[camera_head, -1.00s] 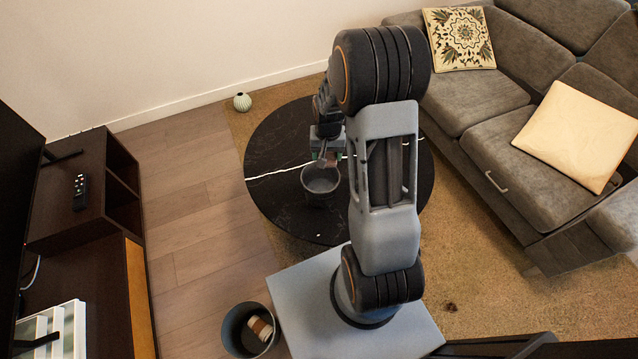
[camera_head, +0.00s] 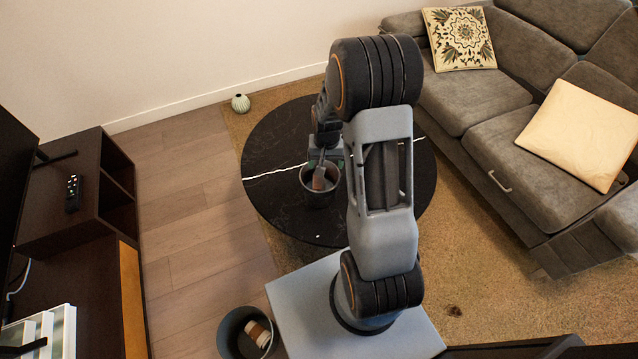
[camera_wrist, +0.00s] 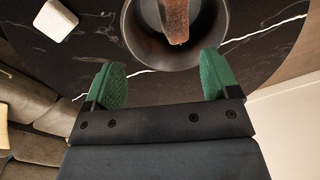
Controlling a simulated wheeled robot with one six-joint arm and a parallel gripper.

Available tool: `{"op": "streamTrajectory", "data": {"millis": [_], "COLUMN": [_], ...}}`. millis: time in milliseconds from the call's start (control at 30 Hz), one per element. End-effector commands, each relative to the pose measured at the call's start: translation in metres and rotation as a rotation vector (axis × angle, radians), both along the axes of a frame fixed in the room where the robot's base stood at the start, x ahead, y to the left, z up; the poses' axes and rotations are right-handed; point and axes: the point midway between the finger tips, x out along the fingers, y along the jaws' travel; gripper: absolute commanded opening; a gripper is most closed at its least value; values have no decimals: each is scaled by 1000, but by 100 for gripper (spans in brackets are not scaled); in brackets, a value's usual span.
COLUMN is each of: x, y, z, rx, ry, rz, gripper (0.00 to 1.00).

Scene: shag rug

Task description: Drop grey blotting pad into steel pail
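The steel pail (camera_head: 321,200) is dark grey and stands on the round black table. It also shows at the top of the wrist view (camera_wrist: 210,58). A brown, rough-faced slab (camera_head: 319,178) is at the pail's mouth and overlaps its inside in the wrist view (camera_wrist: 175,18). I cannot tell whether it rests on the pail's bottom. It looks brown, not grey, and is the only pad-like thing at the pail. My gripper (camera_wrist: 162,85) has its green fingers wide apart with nothing between them, just beside the pail. In the head view my gripper (camera_head: 326,158) is partly hidden.
A white rounded block (camera_wrist: 55,20) lies on the black table (camera_head: 275,150). A bin (camera_head: 232,330) with a cup-like item inside stands on the floor at lower left. The grey sofa (camera_head: 470,110) is at right, the dark TV cabinet (camera_head: 75,210) at left.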

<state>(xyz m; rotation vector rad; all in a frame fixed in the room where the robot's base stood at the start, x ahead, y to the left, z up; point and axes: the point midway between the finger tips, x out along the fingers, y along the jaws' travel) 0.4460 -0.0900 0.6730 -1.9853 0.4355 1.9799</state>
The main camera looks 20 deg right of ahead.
Motion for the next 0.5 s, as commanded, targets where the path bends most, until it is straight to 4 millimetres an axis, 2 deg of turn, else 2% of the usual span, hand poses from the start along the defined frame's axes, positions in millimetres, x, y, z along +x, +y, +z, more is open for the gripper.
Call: {"op": "streamTrajectory", "data": {"millis": [33, 100, 367, 500], "x": [0, 0, 0, 0], "y": [0, 0, 0, 0], "z": [0, 0, 1, 15], "rx": [0, 0, 0, -1], "ry": [0, 0, 0, -2], "rz": [0, 0, 0, 0], "gripper": [86, 93, 93, 93]}}
